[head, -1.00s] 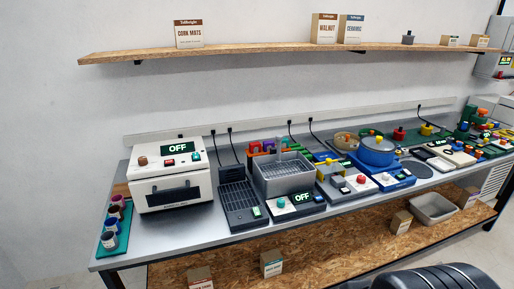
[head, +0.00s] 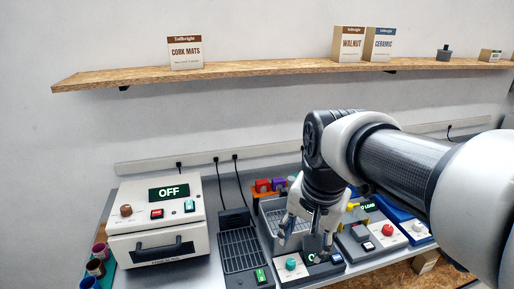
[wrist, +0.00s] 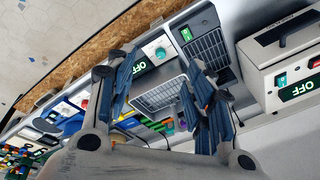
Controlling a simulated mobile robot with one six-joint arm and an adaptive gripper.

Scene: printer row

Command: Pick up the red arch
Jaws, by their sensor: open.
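A red-orange block (head: 263,186) stands behind the grey wire basket, beside a purple block (head: 279,184). It may be the red arch, but its shape is too small to make out. My gripper (head: 301,246) points down over the front of the grey basket (head: 268,222), with its fingers apart and nothing between them. It is in front of and to the right of the red-orange block, clear of it. In the wrist view my open gripper (wrist: 160,62) frames the basket (wrist: 160,96); purple, green and orange pieces lie beyond it, and no red arch can be told there.
A white machine (head: 157,222) reading OFF stands at left, with a dark grilled tray (head: 240,245) next to it. A small panel with a teal knob (head: 291,264) lies under my gripper. My arm hides much of the bench's right side. A wooden shelf (head: 230,71) hangs above.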

